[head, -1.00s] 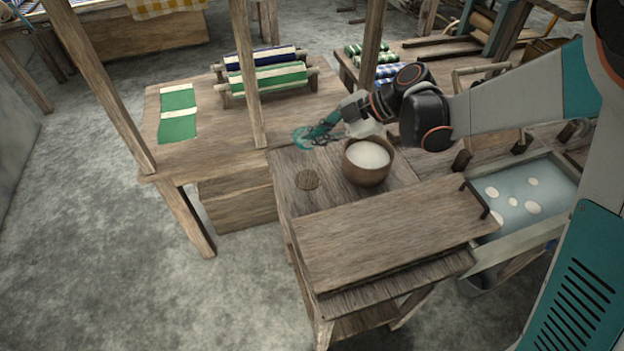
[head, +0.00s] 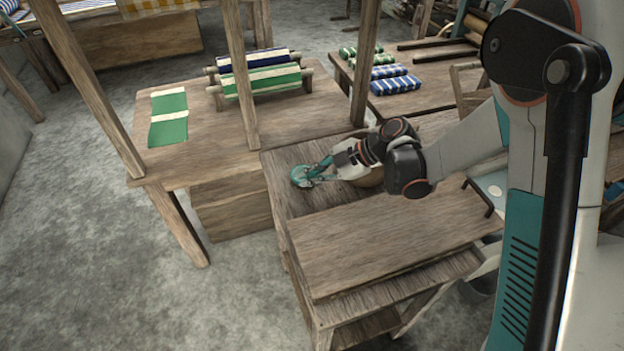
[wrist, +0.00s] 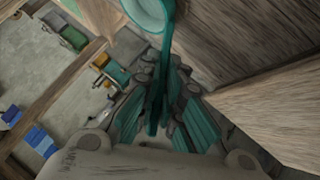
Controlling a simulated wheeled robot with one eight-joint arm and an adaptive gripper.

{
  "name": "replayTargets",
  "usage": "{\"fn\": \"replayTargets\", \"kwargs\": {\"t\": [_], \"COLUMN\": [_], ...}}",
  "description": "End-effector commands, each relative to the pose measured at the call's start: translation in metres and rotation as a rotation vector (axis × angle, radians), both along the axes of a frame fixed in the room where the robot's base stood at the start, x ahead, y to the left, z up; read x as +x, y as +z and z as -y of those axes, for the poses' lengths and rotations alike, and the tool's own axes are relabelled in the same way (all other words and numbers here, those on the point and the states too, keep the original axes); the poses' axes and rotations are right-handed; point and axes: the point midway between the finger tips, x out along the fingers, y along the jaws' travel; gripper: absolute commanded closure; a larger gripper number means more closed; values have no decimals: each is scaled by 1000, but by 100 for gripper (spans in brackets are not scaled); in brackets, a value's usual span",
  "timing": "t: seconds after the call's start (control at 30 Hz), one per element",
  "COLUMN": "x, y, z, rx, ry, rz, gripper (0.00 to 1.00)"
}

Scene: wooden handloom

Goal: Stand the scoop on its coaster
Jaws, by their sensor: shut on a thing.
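My gripper (head: 318,172) is shut on the handle of a teal scoop (head: 302,176). In the wrist view the scoop's round cup (wrist: 148,14) is at the top, and its handle runs down between the fingers (wrist: 165,112). In the head view the cup is over the left part of the small wooden stand's top; I cannot tell whether it touches anything. The round wooden coaster is hidden now, apparently behind the scoop and gripper. A wooden bowl (head: 372,178) is mostly hidden behind my wrist, just right of the gripper.
A raised wooden board (head: 385,240) lies in front of the gripper. A loom table (head: 200,150) with upright posts (head: 238,80) and striped cloth rolls (head: 262,82) stands behind and left. A black handle (head: 478,196) is at the right.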

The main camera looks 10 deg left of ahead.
Motion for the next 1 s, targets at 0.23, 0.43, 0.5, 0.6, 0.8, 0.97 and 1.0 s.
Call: {"fn": "replayTargets", "kwargs": {"t": [0.23, 0.43, 0.5, 0.6, 0.8, 0.97, 1.0], "x": [0, 0, 0, 0, 0, 2, 3], "y": [0, -2, -2, -2, 0, 12, 16], "z": [0, 0, 0, 0, 0, 11, 17], "rx": [0, 0, 0, 0, 0, 0, 0], "ry": [0, 0, 0, 0, 0, -2, -2], "rz": [0, 0, 0, 0, 0, 1, 1], "gripper": [100, 73, 73, 73, 73, 73, 73]}}
